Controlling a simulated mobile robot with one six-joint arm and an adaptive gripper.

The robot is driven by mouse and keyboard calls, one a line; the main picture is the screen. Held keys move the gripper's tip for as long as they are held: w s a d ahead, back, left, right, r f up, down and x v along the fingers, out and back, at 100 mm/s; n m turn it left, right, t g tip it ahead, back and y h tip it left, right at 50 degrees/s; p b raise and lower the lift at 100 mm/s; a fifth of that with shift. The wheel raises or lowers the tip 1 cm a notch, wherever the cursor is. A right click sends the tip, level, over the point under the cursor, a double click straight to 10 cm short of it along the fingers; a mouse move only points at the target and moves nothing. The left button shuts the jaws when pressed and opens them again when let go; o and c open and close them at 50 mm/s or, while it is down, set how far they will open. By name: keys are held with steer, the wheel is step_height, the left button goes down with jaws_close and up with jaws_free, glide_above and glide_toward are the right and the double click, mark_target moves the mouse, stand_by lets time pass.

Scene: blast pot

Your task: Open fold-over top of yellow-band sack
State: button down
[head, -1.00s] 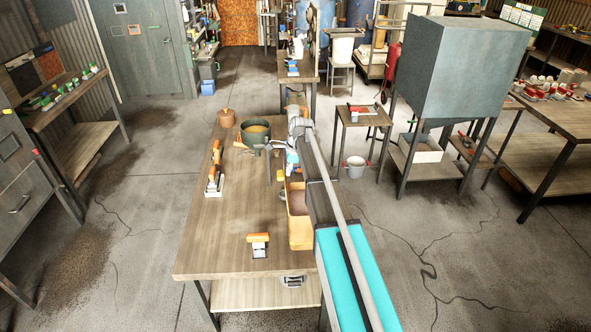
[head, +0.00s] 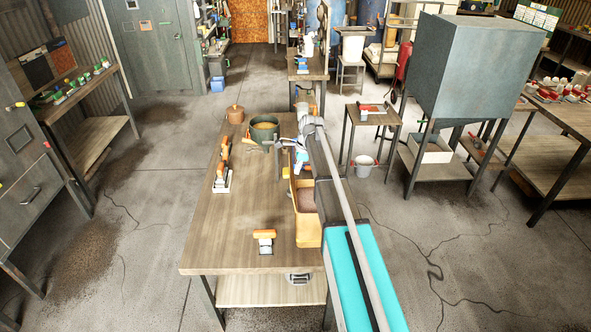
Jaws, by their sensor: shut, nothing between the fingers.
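No sack with a clear yellow band can be made out. A yellow-orange, box-like thing (head: 308,234) with a brown upper surface stands at the table's right edge, partly covered by my arm. I cannot tell whether it is the sack, or see a fold-over top. My gripper (head: 281,147) is small in the head view, beyond this thing and near the green pot. It is shut with nothing held, and appears apart from the yellow-orange thing.
The wooden table (head: 220,248) also holds a green pot (head: 264,131), a brown lidded pot (head: 235,115), an orange-handled brush (head: 222,172) and an orange-and-white tool (head: 265,240). The table's middle is clear.

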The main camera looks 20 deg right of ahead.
steer(key=shift+d, duration=0.2)
stand_by(0.4)
steer(key=d+p+v, duration=0.2)
steer(key=p+v, duration=0.8)
steer(key=v, duration=0.1)
steer(key=shift+s, duration=0.3)
stand_by(0.3)
steer(key=shift+f, duration=0.1)
steer(key=shift+a, duration=0.1)
stand_by(0.4)
steer(key=s+a+f+n+h+b, duration=0.1)
steer(key=s+a+f+n+b, duration=0.3)
steer(key=s+n, duration=0.3)
steer(key=s+a+f+n+h+b, duration=0.1)
steer(key=s+a+f+n+b, duration=0.3)
steer(key=s, duration=0.8)
steer(key=s+a+f+n+b, duration=0.5)
steer(key=s+f+n, duration=0.1)
steer(key=s+n, duration=0.3)
steer(key=shift+s+f+n+g+h+b, duration=0.3)
steer(key=shift+s+f+h+b, duration=0.1)
steer(key=shift+s, duration=0.35)
